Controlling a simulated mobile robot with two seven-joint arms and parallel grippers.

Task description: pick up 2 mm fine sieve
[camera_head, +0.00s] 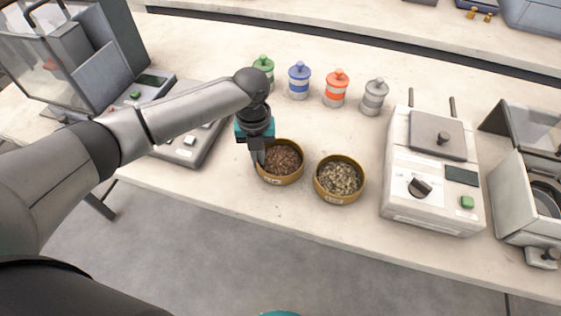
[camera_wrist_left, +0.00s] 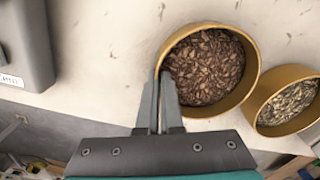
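Two round brass-coloured sieves stand side by side on the bench. My left gripper (camera_head: 259,160) points down at the left rim of the brown-pellet sieve. In the left wrist view its fingers (camera_wrist_left: 160,90) are close together, one on each side of that sieve's wall (camera_wrist_left: 215,107), pinching it. The sieve appears to rest on the bench. My right gripper is out of view.
Several lidded jars (camera_head: 335,88) stand behind the sieves. A white machine (camera_head: 434,180) with a knob and green button is to the right. A grey scale-like device (camera_head: 190,145) lies left. The bench's front edge runs close in front of the sieves.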

